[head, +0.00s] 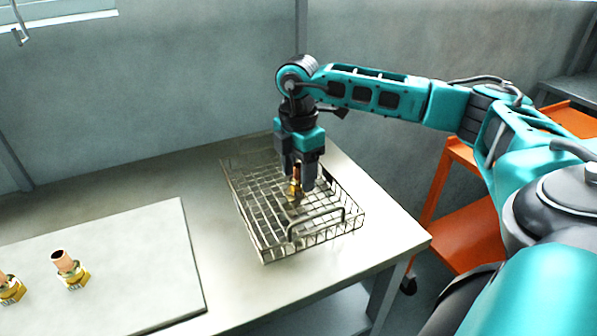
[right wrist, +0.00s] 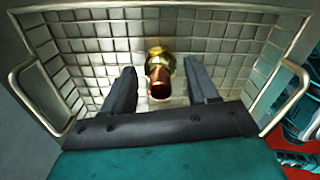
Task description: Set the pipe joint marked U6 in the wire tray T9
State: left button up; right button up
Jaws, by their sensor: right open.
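A brass and copper pipe joint (head: 295,187) stands in the wire tray (head: 268,243), below and between the fingers of my right gripper (head: 300,184). In the right wrist view the pipe joint (right wrist: 159,75) sits between the two open fingers of the right gripper (right wrist: 162,88), with gaps on both sides. Its copper end faces the camera, and its marking cannot be read. The tray (right wrist: 100,45) has mesh walls and a loop handle at each end. My left gripper is not in view.
Two more pipe joints stand on a pale board at the left: one whole (head: 71,270) and one at the picture's edge (head: 10,290). The board (head: 150,270) lies left of the tray on the table. An orange cart (head: 462,225) stands beyond the table's right edge.

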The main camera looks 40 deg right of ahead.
aim_at(298, 165)
notch_tip(298, 165, up, 12)
jog(key=shift+f+p, duration=0.15)
jog(key=shift+p, duration=0.2)
dwell(0.5)
